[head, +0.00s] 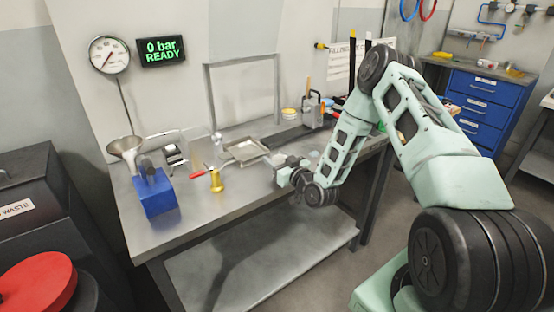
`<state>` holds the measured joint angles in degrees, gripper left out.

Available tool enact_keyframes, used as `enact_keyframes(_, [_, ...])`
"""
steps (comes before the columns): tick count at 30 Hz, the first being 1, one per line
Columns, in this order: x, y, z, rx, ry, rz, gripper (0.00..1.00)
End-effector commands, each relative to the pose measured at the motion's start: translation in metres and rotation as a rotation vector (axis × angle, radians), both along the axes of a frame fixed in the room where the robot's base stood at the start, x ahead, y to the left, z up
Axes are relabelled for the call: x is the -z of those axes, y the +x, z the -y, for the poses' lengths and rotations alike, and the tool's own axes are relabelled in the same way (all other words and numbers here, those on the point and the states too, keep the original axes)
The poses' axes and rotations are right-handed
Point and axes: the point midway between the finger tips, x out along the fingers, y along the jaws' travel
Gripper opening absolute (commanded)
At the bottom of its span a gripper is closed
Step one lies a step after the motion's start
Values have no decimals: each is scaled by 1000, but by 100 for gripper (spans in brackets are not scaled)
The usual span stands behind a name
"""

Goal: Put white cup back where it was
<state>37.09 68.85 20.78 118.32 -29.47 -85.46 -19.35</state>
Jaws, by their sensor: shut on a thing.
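My gripper (275,165) is at the end of my pale green arm, over the right part of the metal workbench (225,205). It points left, just right of a shallow metal tray. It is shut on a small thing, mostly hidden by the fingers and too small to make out. I cannot identify a white cup for certain. A small pale object (217,138) stands at the back of the bench, left of the tray, too small to name.
A metal frame (207,95) rises behind. The front middle of the bench is clear.

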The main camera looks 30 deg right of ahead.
Motion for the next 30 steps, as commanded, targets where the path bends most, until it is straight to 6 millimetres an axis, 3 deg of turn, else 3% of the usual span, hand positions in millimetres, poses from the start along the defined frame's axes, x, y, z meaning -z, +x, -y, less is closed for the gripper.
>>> enact_keyframes(8, [4,0,0,0,-1,0,25])
enact_keyframes(9, [2,0,0,0,-1,0,57])
enact_keyframes(10, [2,0,0,0,-1,0,66])
enact_keyframes(11, [2,0,0,0,-1,0,68])
enact_keyframes(22, [0,-2,0,0,0,0,68])
enact_keyframes(30, [3,-52,2,1,0,-3,68])
